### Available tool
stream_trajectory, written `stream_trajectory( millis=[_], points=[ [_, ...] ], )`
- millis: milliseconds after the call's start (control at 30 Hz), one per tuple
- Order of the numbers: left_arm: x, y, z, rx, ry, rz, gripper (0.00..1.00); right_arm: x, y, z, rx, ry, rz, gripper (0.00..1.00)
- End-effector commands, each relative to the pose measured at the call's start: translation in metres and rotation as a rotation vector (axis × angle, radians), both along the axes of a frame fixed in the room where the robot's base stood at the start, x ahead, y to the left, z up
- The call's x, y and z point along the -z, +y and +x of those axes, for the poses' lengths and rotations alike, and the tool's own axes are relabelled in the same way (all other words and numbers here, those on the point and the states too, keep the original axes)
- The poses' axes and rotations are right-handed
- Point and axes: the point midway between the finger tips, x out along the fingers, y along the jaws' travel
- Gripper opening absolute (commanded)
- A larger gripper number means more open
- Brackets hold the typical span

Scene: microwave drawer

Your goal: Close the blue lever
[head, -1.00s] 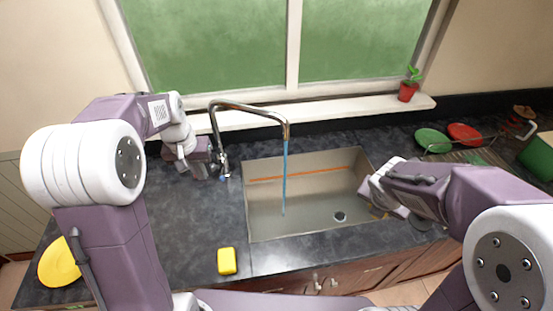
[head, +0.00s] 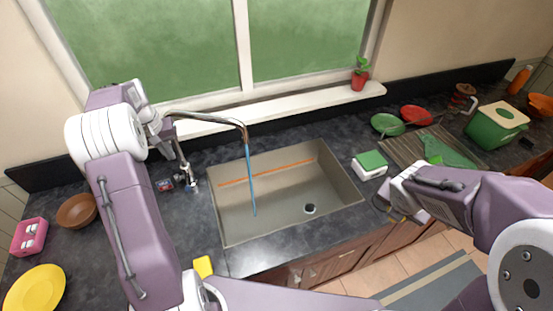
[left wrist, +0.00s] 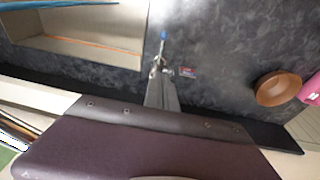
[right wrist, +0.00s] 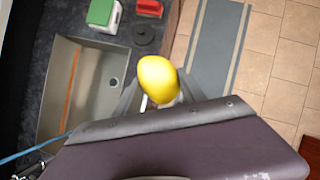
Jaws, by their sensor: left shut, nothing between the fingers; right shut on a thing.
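The chrome faucet (head: 180,158) stands at the left of the sink, and a blue stream (head: 252,185) falls from its spout into the basin. The lever's blue tip (left wrist: 163,36) shows at the faucet base in the left wrist view. My left gripper (left wrist: 160,78) is shut and empty, over the faucet base; whether it touches the faucet, I cannot tell. My right gripper (right wrist: 157,98) is shut on a yellow rounded object (right wrist: 157,76), to the right of the sink.
The sink (head: 285,190) fills the middle of the counter. A small red box (left wrist: 187,72) is beside the faucet. A green-and-white sponge (head: 371,163) lies right of the sink.

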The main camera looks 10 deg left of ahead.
Motion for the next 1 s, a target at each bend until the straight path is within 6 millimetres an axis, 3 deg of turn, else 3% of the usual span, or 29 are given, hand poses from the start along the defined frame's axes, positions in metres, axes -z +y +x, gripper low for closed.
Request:
stream_trajectory(
  millis=[467,567,1000],
  points=[
    [0.004,0.007,-0.003,-0.016,0.002,-0.002,0.0,-0.003,0.0,0.0,0.0,0.0,0.0,0.04],
    [0.016,0.006,-0.002,-0.016,0.005,-0.003,0.0,-0.008,0.0,0.0,0.0,0.0,0.0,0.04],
    [0.104,0.004,0.011,-0.015,0.006,-0.004,0.0,-0.043,0.0,0.0,0.0,0.0,0.0,0.04]
  ],
)
